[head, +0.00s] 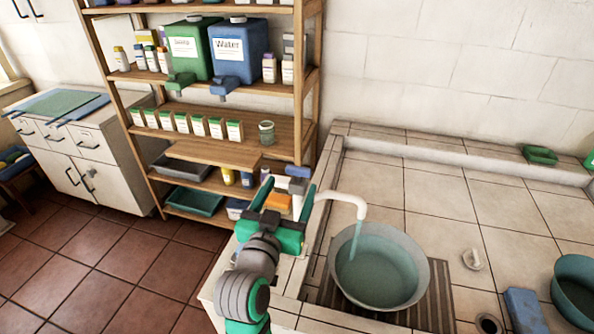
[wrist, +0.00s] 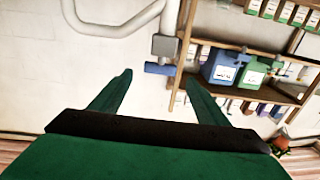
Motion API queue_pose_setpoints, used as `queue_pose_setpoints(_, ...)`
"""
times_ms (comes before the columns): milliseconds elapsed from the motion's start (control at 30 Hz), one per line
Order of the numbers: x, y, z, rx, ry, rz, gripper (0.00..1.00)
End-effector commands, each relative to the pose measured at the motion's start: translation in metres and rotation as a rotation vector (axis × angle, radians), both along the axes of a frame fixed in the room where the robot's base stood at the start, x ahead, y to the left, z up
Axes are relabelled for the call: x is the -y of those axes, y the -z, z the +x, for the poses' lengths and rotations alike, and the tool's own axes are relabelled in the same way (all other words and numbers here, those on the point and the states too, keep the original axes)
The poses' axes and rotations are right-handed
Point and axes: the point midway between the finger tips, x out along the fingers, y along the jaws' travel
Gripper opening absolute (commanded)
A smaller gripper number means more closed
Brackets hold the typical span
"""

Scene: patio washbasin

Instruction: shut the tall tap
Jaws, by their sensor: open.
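The tall tap has a white curved spout (head: 345,197) that reaches right over a round bowl (head: 410,297). A pale stream of water (head: 352,243) runs from the spout into the bowl. The tap's blue handle (head: 298,171) sits on a grey block at the spout's left end. In the wrist view the blue handle (wrist: 158,69) shows below the grey block (wrist: 165,46) and the white pipe (wrist: 115,28). My gripper (head: 290,183) is open and empty. Its green fingers are spread to either side of the handle in both views; I cannot tell the remaining distance or any contact.
A wooden shelf (head: 290,88) with a green and a blue water container (head: 238,52) stands behind and left of the tap. The bowl stands on a slatted mat (head: 440,290). A teal bowl (head: 575,285) and a blue block (head: 524,310) lie at the right. Tiled counter between is mostly clear.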

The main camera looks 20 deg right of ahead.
Motion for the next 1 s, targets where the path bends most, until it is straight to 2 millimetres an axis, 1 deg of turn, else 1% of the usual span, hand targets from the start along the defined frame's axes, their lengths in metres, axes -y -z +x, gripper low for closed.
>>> queue_pose_setpoints(33,0.006,-0.001,0.008,0.001,0.002,-0.001,0.69)
queue_pose_setpoints(200,0.023,0.000,0.034,0.000,0.001,0.000,0.69)
queue_pose_setpoints(400,0.037,0.000,0.055,0.000,0.000,-0.001,0.69)
queue_pose_setpoints(600,0.043,0.000,0.064,0.000,-0.001,-0.001,0.69)
queue_pose_setpoints(867,0.044,0.000,0.065,0.000,-0.001,-0.001,0.69)
queue_pose_setpoints(967,0.044,0.000,0.065,0.000,-0.001,-0.001,0.47)
queue_pose_setpoints(1000,0.044,0.000,0.065,0.000,-0.001,-0.001,0.38)
